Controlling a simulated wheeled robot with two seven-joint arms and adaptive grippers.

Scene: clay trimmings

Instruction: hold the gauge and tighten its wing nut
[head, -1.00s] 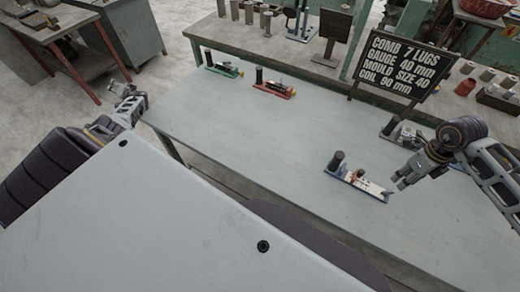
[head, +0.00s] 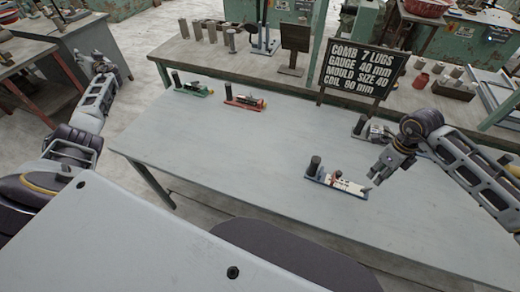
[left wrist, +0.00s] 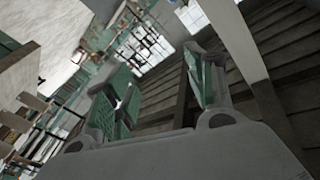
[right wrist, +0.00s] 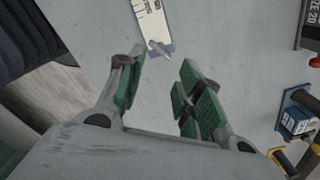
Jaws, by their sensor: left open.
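Several gauges, each with a dark upright post, stand on the grey table. A green-based gauge (head: 193,89) and a red-based gauge (head: 245,103) are at the back left. A blue-based gauge with a white scale (head: 345,187) lies nearer the front, and another gauge (head: 372,130) is below the sign, partly behind my right arm. The wing nuts are too small to tell. My right gripper (head: 374,178) is open and empty, just right of the white-scaled gauge, whose end (right wrist: 157,42) shows beyond its fingers. My left gripper (head: 104,68) is open and empty, off the table's left side.
A black sign (head: 362,68) reads "COMB 7 LUGS, GAUGE 40 mm, MOULD SIZE 40, COIL 90 mm". A rear bench (head: 215,58) holds cylinders and pots. A side bench (head: 20,62) is at the left. The table's middle (head: 230,150) is clear.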

